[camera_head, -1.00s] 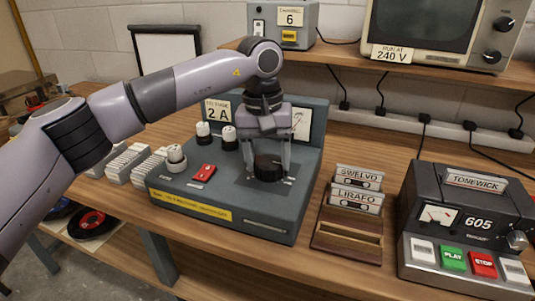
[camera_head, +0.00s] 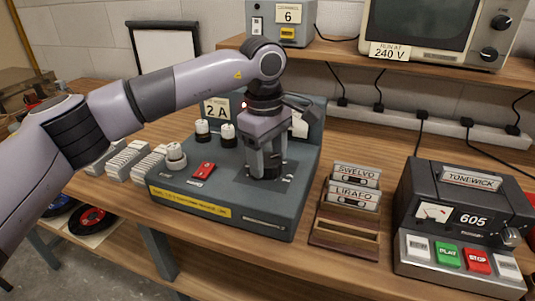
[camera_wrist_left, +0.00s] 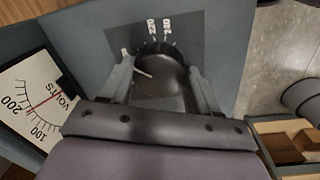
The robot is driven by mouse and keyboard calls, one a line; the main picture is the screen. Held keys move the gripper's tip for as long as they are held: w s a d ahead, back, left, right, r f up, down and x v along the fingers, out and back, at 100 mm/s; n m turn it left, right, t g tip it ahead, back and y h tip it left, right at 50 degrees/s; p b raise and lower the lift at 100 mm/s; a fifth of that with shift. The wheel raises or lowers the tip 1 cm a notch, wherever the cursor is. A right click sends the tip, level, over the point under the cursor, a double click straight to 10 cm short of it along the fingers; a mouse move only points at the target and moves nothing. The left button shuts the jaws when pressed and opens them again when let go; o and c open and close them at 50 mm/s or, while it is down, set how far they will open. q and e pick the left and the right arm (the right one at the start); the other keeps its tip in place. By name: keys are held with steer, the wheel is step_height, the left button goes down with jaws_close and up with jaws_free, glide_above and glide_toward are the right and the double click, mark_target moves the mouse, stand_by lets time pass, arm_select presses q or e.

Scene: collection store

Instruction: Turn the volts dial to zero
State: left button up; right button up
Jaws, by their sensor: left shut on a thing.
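The volts dial (camera_wrist_left: 160,75) is a round black knob on the grey panel of the test unit (camera_head: 180,203). The left wrist view shows its white pointer line slanting to the upper left, and the marks 220 and 240 above it. My left gripper (camera_head: 266,168) reaches down from above and is shut on the dial, one finger on each side. In the head view the fingers mostly hide the dial. A white meter (camera_wrist_left: 35,103) marked VOLTS has its red needle between 100 and 200. My right gripper is out of view.
White-topped knobs (camera_head: 228,135) and a red switch (camera_head: 204,171) stand left of the gripper on the same panel. A wooden rack of cassettes (camera_head: 345,240) and a tape player (camera_head: 465,225) are to the right. A shelf with a monitor (camera_head: 430,35) is behind.

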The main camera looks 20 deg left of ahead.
arm_select(q)
steer(key=n, duration=0.4)
steer(key=shift+w+r+n, duration=0.1)
steer(key=shift+w+n, duration=0.05)
steer(key=shift+n, duration=0.15)
steer(key=n, duration=0.4)
steer(key=shift+n+y, duration=0.3)
steer(key=shift+y, duration=0.1)
steer(key=n, duration=0.3)
steer(key=shift+w+n, duration=0.1)
steer(key=shift+n, duration=0.2)
steer(key=n, duration=0.4)
steer(key=shift+n+p, duration=0.3)
steer(key=shift+p, duration=0.05)
steer(key=n, duration=0.4)
steer(key=shift+w+g, duration=0.1)
steer(key=shift+g, duration=0.3)
steer(key=n, duration=0.4)
steer(key=shift+a+p, duration=0.1)
steer(key=shift+p, duration=0.2)
steer(key=n, duration=0.4)
steer(key=shift+n, duration=0.3)
steer(key=shift+a+n+g+p, duration=0.1)
steer(key=shift+n+g+p, duration=0.25)
steer(key=shift+n, duration=1.25)
